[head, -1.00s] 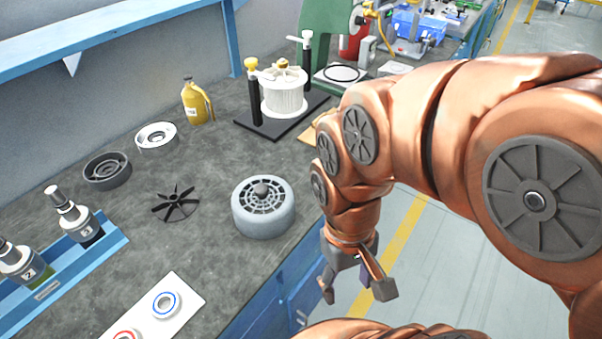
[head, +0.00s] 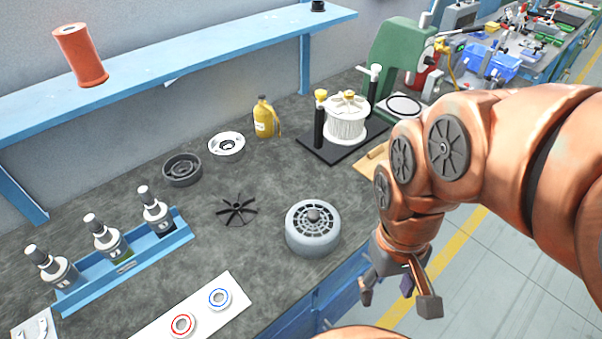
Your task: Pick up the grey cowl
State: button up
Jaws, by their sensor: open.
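The grey cowl (head: 313,232) is a round light-grey cover with a slotted top and a darker knob at its centre. It stands upright on the dark bench top near the front edge. My gripper (head: 398,298) is open and empty, pointing down. In the picture it is to the right of the cowl and a little lower, past the bench's front edge and apart from the cowl. Nothing hides the cowl.
A black fan wheel (head: 237,210), a dark ring housing (head: 182,169) and a white ring part (head: 227,146) lie left of the cowl. A blue rack (head: 124,268) holds bottles. A white card (head: 200,308) carries two rings. A white filter (head: 346,122) stands behind.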

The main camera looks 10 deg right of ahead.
aim_at(306, 246)
jog(key=u, duration=1.95)
jog(key=k, duration=1.2)
jog(key=z, duration=0.15)
